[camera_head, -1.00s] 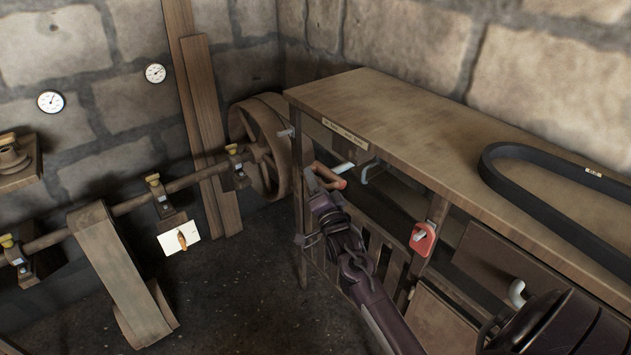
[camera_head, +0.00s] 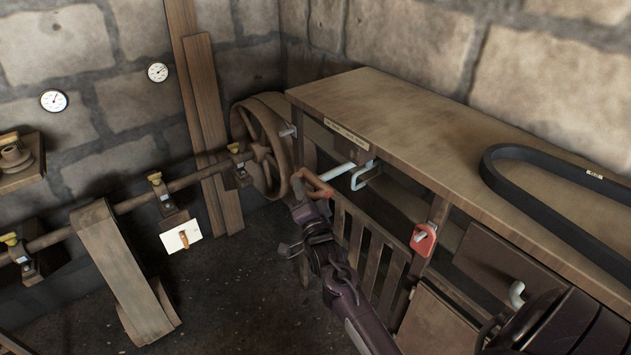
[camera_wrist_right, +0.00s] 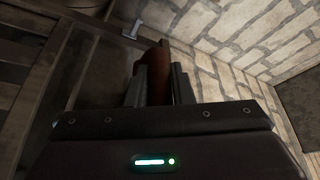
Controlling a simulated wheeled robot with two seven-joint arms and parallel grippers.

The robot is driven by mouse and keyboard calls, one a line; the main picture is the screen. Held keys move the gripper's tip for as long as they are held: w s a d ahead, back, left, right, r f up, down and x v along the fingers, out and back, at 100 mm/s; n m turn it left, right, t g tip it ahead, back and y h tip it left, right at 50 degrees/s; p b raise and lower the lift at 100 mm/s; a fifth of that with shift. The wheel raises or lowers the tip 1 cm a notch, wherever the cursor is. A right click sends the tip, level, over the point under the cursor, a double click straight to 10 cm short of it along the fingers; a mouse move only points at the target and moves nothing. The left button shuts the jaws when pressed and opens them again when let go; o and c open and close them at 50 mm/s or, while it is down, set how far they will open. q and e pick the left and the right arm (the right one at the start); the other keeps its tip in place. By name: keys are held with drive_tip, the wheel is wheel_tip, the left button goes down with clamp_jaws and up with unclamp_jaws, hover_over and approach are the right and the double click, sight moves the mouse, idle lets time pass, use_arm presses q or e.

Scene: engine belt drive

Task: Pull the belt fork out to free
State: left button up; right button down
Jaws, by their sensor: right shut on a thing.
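The belt fork has a red-brown wooden handle (camera_head: 316,185), a pale metal rod (camera_head: 336,171) and a bent, U-shaped pale metal end (camera_head: 365,175) under the workbench edge. My right gripper (camera_head: 300,187) is shut on the handle. In the right wrist view the handle (camera_wrist_right: 152,62) stands between the two fingers (camera_wrist_right: 155,85). The rod shows between the handle and the bench; its inner end is partly hidden by the bench edge. My left gripper is not in view.
The wooden workbench (camera_head: 400,120) carries a black belt (camera_head: 535,205). A spoked pulley wheel (camera_head: 262,145) and line shaft (camera_head: 135,200) stand left. A red tag with a pale hook (camera_head: 424,238) hangs on the bench front.

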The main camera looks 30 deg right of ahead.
drive_tip(key=a, duration=0.3)
drive_tip(key=shift+s+a+f, duration=0.15)
drive_tip(key=shift+a, duration=0.1)
drive_tip(key=c, duration=1.3)
unclamp_jaws()
drive_tip(key=shift+a, duration=0.15)
